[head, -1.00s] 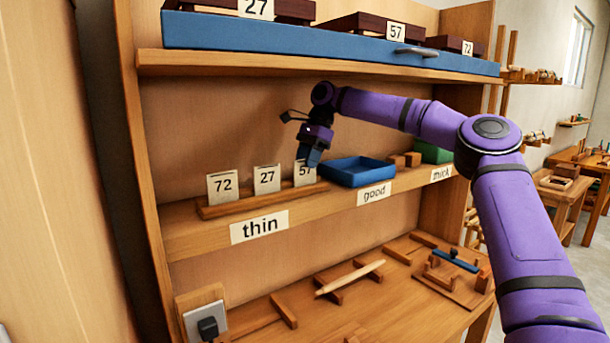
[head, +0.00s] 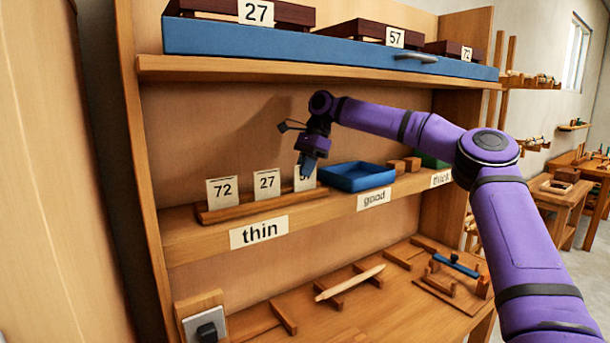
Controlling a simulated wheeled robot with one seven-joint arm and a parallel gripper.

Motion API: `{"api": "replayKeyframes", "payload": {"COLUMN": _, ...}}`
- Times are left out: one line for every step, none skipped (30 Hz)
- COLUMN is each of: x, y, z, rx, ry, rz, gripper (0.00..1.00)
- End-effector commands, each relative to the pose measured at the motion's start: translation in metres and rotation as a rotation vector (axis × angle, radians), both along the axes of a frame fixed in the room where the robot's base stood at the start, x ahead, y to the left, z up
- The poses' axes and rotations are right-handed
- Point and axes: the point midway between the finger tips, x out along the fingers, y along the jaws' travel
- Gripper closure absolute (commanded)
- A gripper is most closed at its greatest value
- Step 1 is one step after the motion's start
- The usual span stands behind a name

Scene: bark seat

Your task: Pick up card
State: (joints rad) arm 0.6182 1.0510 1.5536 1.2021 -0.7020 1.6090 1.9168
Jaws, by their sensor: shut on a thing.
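Three white number cards stand upright in a wooden holder (head: 230,214) on the middle shelf, above the "thin" label. They are card 72 (head: 223,192), card 27 (head: 267,184) and card 57 (head: 304,185) at the right end. My gripper (head: 308,168) points down at the top of card 57 and is shut on it. The card still appears to stand in the holder.
A blue tray (head: 358,177) sits close to the right of my gripper, above the "good" label (head: 374,198). Small wooden blocks (head: 405,165) and a green tray (head: 433,161) are further right. The upper shelf (head: 300,76) overhangs my wrist.

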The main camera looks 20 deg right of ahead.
Motion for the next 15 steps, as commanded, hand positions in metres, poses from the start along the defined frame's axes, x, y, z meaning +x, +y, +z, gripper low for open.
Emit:
{"api": "replayKeyframes", "payload": {"x": 0.000, "y": 0.000, "z": 0.000, "rx": 0.000, "ry": 0.000, "rz": 0.000, "gripper": 1.00}}
{"api": "replayKeyframes", "payload": {"x": 0.000, "y": 0.000, "z": 0.001, "rx": 0.000, "ry": 0.000, "rz": 0.000, "gripper": 1.00}}
{"api": "replayKeyframes", "payload": {"x": 0.000, "y": 0.000, "z": 0.001, "rx": -0.001, "ry": 0.000, "rz": 0.000, "gripper": 1.00}}
{"api": "replayKeyframes", "payload": {"x": 0.000, "y": 0.000, "z": 0.002, "rx": -0.001, "ry": 0.000, "rz": 0.000, "gripper": 1.00}}
{"api": "replayKeyframes", "payload": {"x": 0.000, "y": 0.000, "z": 0.002, "rx": -0.001, "ry": -0.001, "rz": 0.001, "gripper": 1.00}}
{"api": "replayKeyframes", "payload": {"x": -0.001, "y": 0.000, "z": 0.003, "rx": -0.001, "ry": -0.001, "rz": 0.001, "gripper": 1.00}}
{"api": "replayKeyframes", "payload": {"x": -0.001, "y": 0.000, "z": 0.004, "rx": -0.001, "ry": -0.001, "rz": 0.001, "gripper": 1.00}}
{"api": "replayKeyframes", "payload": {"x": -0.001, "y": 0.000, "z": 0.005, "rx": -0.001, "ry": -0.001, "rz": 0.002, "gripper": 1.00}}
{"api": "replayKeyframes", "payload": {"x": -0.001, "y": 0.001, "z": 0.006, "rx": 0.000, "ry": -0.001, "rz": 0.002, "gripper": 1.00}}
{"api": "replayKeyframes", "payload": {"x": -0.001, "y": 0.001, "z": 0.007, "rx": 0.000, "ry": -0.001, "rz": 0.002, "gripper": 1.00}}
{"api": "replayKeyframes", "payload": {"x": -0.002, "y": 0.001, "z": 0.008, "rx": 0.000, "ry": -0.001, "rz": 0.002, "gripper": 1.00}}
{"api": "replayKeyframes", "payload": {"x": -0.002, "y": 0.001, "z": 0.009, "rx": -0.001, "ry": -0.001, "rz": 0.002, "gripper": 1.00}}
{"api": "replayKeyframes", "payload": {"x": -0.002, "y": 0.001, "z": 0.009, "rx": -0.001, "ry": -0.001, "rz": 0.002, "gripper": 1.00}}
{"api": "replayKeyframes", "payload": {"x": -0.002, "y": 0.001, "z": 0.010, "rx": -0.002, "ry": -0.001, "rz": 0.002, "gripper": 1.00}}
{"api": "replayKeyframes", "payload": {"x": -0.002, "y": 0.001, "z": 0.011, "rx": -0.002, "ry": 0.000, "rz": 0.002, "gripper": 1.00}}
